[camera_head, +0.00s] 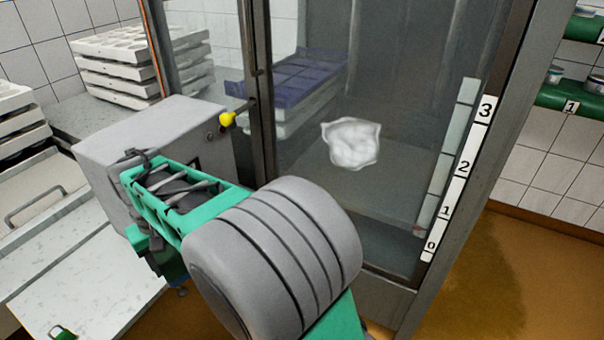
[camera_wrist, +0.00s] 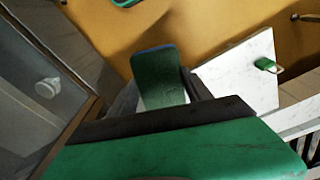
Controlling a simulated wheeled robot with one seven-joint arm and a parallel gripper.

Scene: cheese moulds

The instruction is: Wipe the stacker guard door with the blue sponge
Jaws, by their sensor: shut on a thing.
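The stacker guard door (camera_head: 400,75) is a tall clear panel in a dark metal frame, at the middle right of the head view. A white, foamy-looking patch (camera_head: 352,143) shows on its pane. In the wrist view a glassy panel (camera_wrist: 25,75) fills the left, with a small white blob (camera_wrist: 47,88). My gripper (camera_wrist: 163,88) is shut on a flat pad with a green face and a thin blue edge, apparently the blue sponge (camera_wrist: 158,72). The sponge appears clear of the panel. My arm hides the gripper's fingers and the sponge in the head view.
A grey box (camera_head: 150,130) stands left of the door, near a yellow knob (camera_head: 228,119). White trays (camera_head: 140,65) are stacked behind. A pale worktop (camera_head: 75,270) lies lower left. A green shelf (camera_head: 570,98) with tins is at right. Brown floor is open at lower right.

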